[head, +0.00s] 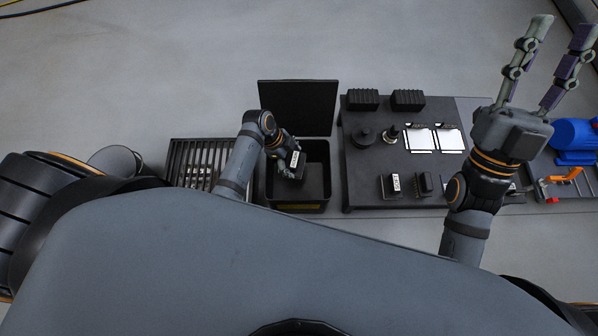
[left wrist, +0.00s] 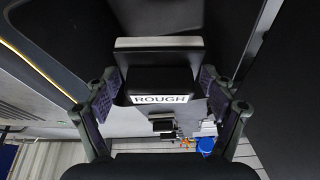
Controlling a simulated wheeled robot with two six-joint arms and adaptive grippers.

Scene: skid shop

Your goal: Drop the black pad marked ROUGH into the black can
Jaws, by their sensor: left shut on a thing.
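The black pad marked ROUGH (left wrist: 160,88) is between the two fingers of my left gripper (left wrist: 160,93), its white label facing the left wrist camera. In the head view, my left gripper (head: 290,170) is shut on the pad (head: 297,161), over the opening of the black can (head: 326,172). The can is box-shaped, with its lid (head: 298,107) standing open at the back. The arm hides part of the can's left side. I cannot tell how deep the pad is in the opening. My right gripper (head: 560,48) is open and empty, raised at the upper right.
A dark bench (head: 365,203) right of the can holds a labelled black block (head: 391,186), a smaller block (head: 424,183), ribbed black blocks (head: 408,99) and white cards (head: 420,139). A slatted grate (head: 180,165) lies left. A blue motor (head: 574,137) and orange-handled tool (head: 561,177) are far right.

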